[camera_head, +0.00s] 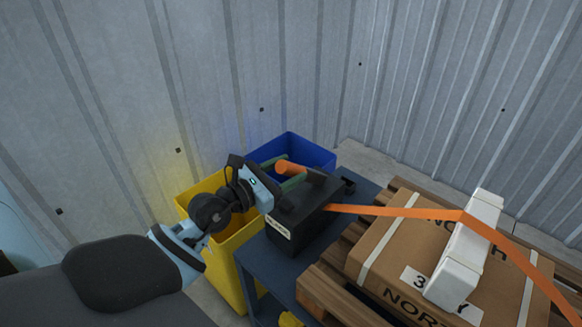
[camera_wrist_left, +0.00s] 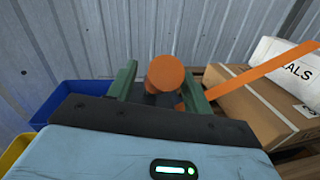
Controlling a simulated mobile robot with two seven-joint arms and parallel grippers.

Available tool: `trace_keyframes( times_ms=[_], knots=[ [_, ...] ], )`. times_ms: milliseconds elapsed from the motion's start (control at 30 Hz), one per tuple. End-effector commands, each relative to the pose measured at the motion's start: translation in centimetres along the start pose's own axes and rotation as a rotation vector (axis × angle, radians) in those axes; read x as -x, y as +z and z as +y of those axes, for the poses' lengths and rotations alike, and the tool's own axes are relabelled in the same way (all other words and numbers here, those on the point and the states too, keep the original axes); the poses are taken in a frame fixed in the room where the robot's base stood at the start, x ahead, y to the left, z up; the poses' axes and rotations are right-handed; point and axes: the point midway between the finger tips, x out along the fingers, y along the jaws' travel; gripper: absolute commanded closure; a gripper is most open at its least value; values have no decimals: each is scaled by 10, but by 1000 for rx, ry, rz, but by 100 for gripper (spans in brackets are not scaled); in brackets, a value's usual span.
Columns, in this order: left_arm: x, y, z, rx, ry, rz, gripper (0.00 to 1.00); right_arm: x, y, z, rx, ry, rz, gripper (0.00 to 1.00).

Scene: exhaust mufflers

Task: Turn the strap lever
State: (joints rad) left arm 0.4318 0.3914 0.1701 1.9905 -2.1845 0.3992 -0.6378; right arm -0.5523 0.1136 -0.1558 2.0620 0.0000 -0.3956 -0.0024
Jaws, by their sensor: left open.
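The strap lever shows as an orange round handle (camera_head: 287,167) at the black ratchet box (camera_head: 303,207), which stands on a dark blue stand. An orange strap (camera_head: 395,211) runs right from the box over a carton. My left gripper (camera_head: 292,169) is open, its two green fingers on either side of the orange handle. In the left wrist view the round end of the handle (camera_wrist_left: 165,74) shows between the fingers, with gaps on both sides. The fingers partly hide the handle in the head view. My right gripper is out of view.
A yellow bin (camera_head: 222,262) and a blue bin (camera_head: 308,153) stand beside the dark stand (camera_head: 262,262). A carton (camera_head: 395,262) with a white block (camera_head: 466,250) on it sits on a wooden pallet (camera_head: 325,293). Corrugated metal walls close off the back.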

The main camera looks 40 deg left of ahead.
Motion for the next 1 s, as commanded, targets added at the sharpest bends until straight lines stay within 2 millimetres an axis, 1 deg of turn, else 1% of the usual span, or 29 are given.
trace_keyframes(
  times_ms=[33,200,467,567,867,1000],
  knots=[
    [-5,0,0,0,0,0,50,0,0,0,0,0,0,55],
    [-14,0,0,0,0,1,50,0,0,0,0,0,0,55],
    [-15,0,0,0,0,1,50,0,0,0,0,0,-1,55],
    [-14,0,0,0,0,1,60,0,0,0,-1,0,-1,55],
    [-14,0,0,0,0,1,99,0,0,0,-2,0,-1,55],
    [-14,0,0,0,0,1,100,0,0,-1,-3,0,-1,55]
  ],
)
